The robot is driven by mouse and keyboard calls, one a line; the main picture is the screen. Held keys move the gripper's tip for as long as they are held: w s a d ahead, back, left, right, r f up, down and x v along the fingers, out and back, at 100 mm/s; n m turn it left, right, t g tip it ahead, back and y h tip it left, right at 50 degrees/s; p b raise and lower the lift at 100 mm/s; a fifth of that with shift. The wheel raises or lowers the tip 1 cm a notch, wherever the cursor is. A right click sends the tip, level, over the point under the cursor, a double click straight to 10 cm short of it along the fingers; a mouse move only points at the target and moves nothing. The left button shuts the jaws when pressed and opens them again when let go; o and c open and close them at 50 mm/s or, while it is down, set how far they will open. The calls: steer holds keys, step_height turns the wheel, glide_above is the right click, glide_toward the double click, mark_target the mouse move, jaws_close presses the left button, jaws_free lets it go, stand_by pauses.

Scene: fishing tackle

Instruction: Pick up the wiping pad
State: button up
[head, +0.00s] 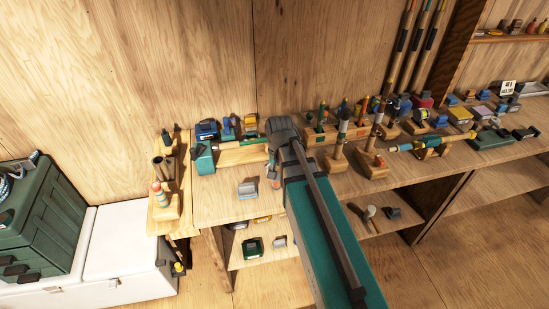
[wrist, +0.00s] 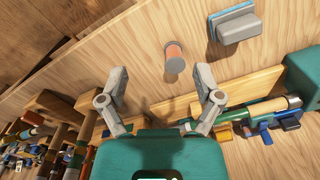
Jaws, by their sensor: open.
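The wiping pad (head: 248,188) is a small grey block with a blue layer, lying on the front part of the wooden bench top, left of my arm. It also shows in the wrist view (wrist: 236,25) at the top right, beyond the right fingertip and apart from it. My gripper (wrist: 160,80) is open, with nothing between its two grey fingers. In the head view my own arm mostly hides the gripper.
A small reddish cylinder (wrist: 174,58) stands just beyond the fingertips, left of the pad. A teal-ended wooden device (head: 204,158) lies behind the pad. Rod handles in wooden stands (head: 338,158) crowd the right. Bare bench surrounds the pad's left side.

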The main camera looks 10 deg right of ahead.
steer(key=s+n, duration=0.5)
steer(key=s, duration=0.1)
steer(key=shift+s, duration=0.4)
steer(key=shift+c, duration=0.2)
steer(key=c, duration=0.3)
steer(key=shift+a, duration=0.1)
steer(key=shift+c, duration=0.2)
